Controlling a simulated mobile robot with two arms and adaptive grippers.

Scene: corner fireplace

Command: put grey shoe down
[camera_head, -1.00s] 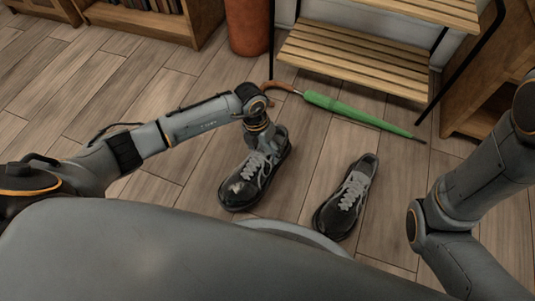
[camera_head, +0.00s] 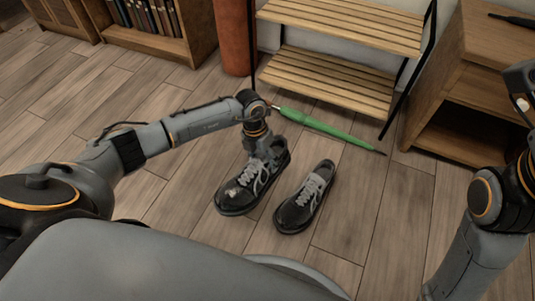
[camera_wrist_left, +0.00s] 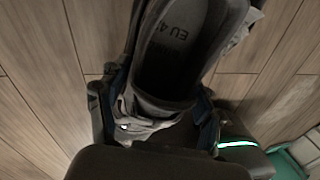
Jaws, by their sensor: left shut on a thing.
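A grey and black lace-up shoe (camera_head: 243,192) is in my left gripper (camera_head: 262,151), which grips it at its heel opening, toe toward me. In the left wrist view the gripper (camera_wrist_left: 155,118) is shut on the shoe (camera_wrist_left: 178,45), with its insole showing between the fingers. I cannot tell whether its sole touches the floor. A second, matching shoe (camera_head: 304,198) stands on the wooden floor (camera_head: 345,235) just right of it, a narrow gap apart. My right arm shows at the right edge; its gripper is out of view.
A green umbrella (camera_head: 322,125) lies on the floor behind the shoes. A slatted rack (camera_head: 330,82) stands behind it, with a wooden cabinet (camera_head: 465,110) to its right. A bookcase (camera_head: 160,40) is at the back left. The floor to the left and right is clear.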

